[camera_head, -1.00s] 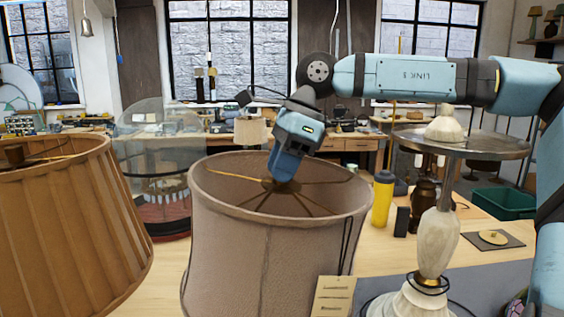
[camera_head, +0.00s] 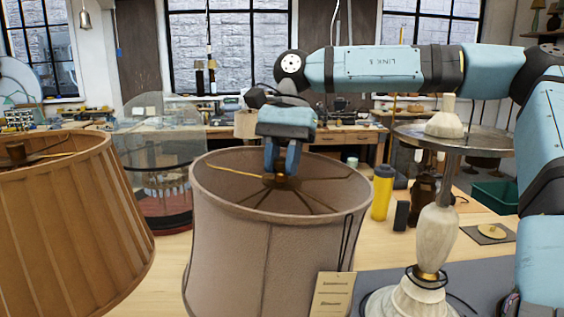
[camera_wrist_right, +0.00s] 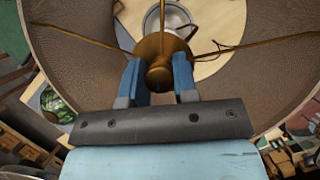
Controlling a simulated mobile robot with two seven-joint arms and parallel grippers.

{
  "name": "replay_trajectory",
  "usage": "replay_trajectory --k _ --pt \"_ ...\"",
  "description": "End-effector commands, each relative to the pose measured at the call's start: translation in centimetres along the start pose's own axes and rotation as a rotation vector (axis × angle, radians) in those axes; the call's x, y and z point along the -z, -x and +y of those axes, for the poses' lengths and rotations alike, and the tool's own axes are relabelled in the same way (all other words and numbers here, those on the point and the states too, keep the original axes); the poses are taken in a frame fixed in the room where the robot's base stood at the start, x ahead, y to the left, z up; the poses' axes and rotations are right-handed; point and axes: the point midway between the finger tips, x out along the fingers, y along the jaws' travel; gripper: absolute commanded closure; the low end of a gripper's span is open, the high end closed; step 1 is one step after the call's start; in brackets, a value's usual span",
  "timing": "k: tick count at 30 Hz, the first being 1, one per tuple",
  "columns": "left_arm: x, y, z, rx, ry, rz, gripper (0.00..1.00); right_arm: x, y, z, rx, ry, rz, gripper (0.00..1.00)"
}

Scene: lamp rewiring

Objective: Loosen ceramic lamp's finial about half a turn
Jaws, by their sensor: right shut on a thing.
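A taupe fabric lampshade (camera_head: 270,250) with a hanging paper tag stands in the middle foreground of the head view. Brass spokes meet at its hub inside the rim. A brass finial (camera_wrist_right: 160,75) sits at that hub. My right gripper (camera_head: 281,170) reaches down through the shade's open top, its fingers shut on the finial. The right wrist view shows the blue fingers (camera_wrist_right: 158,66) on either side of the knob. The lamp's body under this shade is hidden. My left gripper is not in view.
A tan pleated shade (camera_head: 70,230) stands close on the left. A glass dome (camera_head: 150,150) is behind.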

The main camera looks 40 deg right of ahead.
Motion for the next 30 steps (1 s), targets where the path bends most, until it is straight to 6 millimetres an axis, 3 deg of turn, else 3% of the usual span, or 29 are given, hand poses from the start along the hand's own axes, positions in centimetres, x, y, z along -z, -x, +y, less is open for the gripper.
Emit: replay_trajectory --k 15,30 --pt "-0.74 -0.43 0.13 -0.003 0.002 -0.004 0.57 0.07 -0.24 -0.02 -0.176 0.415 0.000 0.96" --pt "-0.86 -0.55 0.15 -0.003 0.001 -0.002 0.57 0.05 -0.17 -0.01 -0.248 0.592 -0.001 0.96"
